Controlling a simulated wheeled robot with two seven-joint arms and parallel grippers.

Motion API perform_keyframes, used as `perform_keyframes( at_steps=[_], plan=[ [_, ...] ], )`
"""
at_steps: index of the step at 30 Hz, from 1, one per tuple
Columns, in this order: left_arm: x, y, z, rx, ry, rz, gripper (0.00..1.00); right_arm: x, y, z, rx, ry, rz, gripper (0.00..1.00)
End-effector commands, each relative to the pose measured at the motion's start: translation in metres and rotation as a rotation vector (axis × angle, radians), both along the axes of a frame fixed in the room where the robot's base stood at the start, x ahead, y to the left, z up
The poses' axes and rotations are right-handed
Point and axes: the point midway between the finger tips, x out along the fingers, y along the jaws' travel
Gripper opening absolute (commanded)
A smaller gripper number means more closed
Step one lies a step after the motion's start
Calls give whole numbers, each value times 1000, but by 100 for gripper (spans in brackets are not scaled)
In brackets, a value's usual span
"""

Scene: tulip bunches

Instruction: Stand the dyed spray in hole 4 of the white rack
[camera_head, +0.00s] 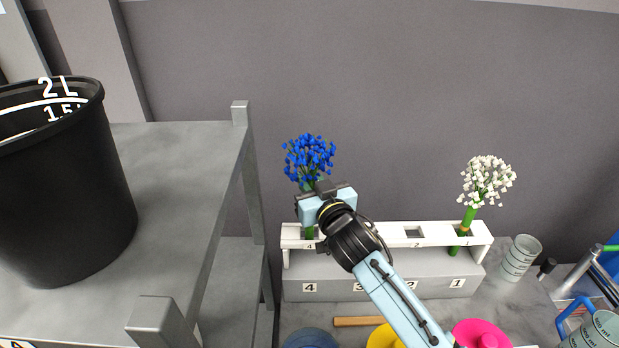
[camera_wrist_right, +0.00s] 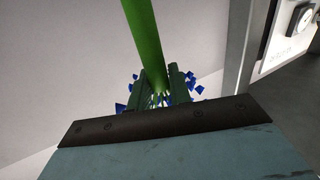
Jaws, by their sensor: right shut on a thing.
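The dyed spray, a bunch of small blue blooms (camera_head: 309,157) on a green stem, stands upright at the left end of the white rack (camera_head: 440,234). My right gripper (camera_head: 317,190) is shut on its stem just under the blooms. A piece of green stem shows below the gripper at the rack's top board, by label 4. The gripper hides hole 4, so I cannot tell how deep the stem goes. In the right wrist view the stem (camera_wrist_right: 146,40) runs between the fingers (camera_wrist_right: 160,85), with blue blooms behind them. My left gripper is out of view.
A white spray (camera_head: 487,182) stands in the rack at hole 1. Hole 2 (camera_head: 413,232) looks empty; my arm covers the hole 3 area. A grey shelf with a black bucket (camera_head: 65,190) stands at left. Cups (camera_head: 520,258) and coloured lids lie right and in front.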

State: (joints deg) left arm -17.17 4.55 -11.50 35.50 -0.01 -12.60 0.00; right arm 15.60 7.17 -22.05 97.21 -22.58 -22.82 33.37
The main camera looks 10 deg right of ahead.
Motion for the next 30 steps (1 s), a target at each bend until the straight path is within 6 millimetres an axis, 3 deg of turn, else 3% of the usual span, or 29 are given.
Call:
perform_keyframes(
  at_steps=[15,30],
  plan=[
    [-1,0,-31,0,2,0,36,0,0,-41,1,-1,0,0],
    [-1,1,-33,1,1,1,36,0,0,-44,1,-1,0,0]
  ],
)
